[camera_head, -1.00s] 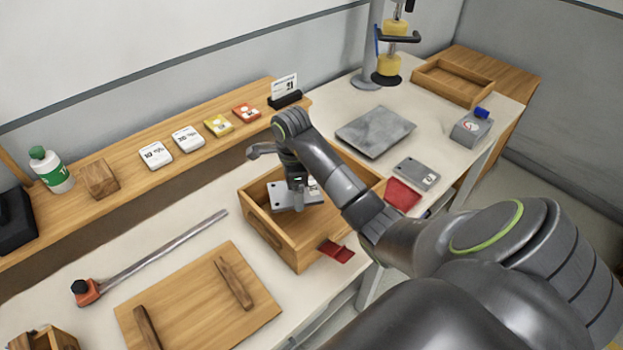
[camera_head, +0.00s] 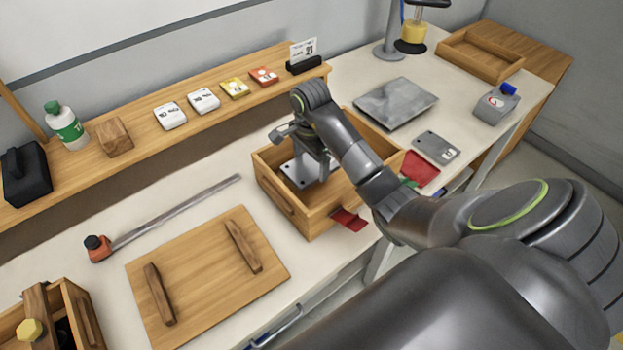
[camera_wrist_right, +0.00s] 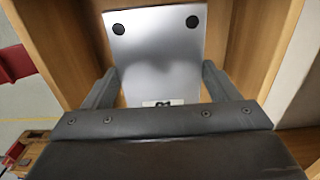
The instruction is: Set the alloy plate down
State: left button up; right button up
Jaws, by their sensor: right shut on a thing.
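The alloy plate (camera_head: 297,178), a grey metal plate with dark holes, is inside the open wooden box (camera_head: 311,223) in the head view. My right gripper (camera_head: 318,172) reaches down into the box and is shut on the plate. In the right wrist view, the plate (camera_wrist_right: 160,60) lies between the two fingers of the right gripper (camera_wrist_right: 160,82), with a white label near its lower edge. Whether the plate touches the box floor cannot be told. My left gripper is not in view.
A similar labelled plate (camera_head: 436,147) and a large grey slab (camera_head: 396,103) lie right of the box. Red pieces (camera_head: 349,220) are at the box's front edge. A wooden board with handles (camera_head: 205,285) and a bar clamp (camera_head: 175,212) lie to the left.

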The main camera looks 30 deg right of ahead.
jog(key=shift+f, duration=0.55)
notch_tip(320, 180, down, 4)
jog(key=shift+r+p, duration=0.2)
jog(key=shift+p, duration=0.45)
jog(key=shift+f, duration=0.2)
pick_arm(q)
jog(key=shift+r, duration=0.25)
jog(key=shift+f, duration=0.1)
pick_arm(e)
jog(key=shift+f, duration=0.1)
pick_arm(q)
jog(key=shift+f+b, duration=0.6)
jog(key=shift+b, duration=0.15)
pick_arm(e)
jog(key=shift+f, duration=0.55)
jog(key=shift+r, duration=0.1)
jog(key=o, duration=1.4)
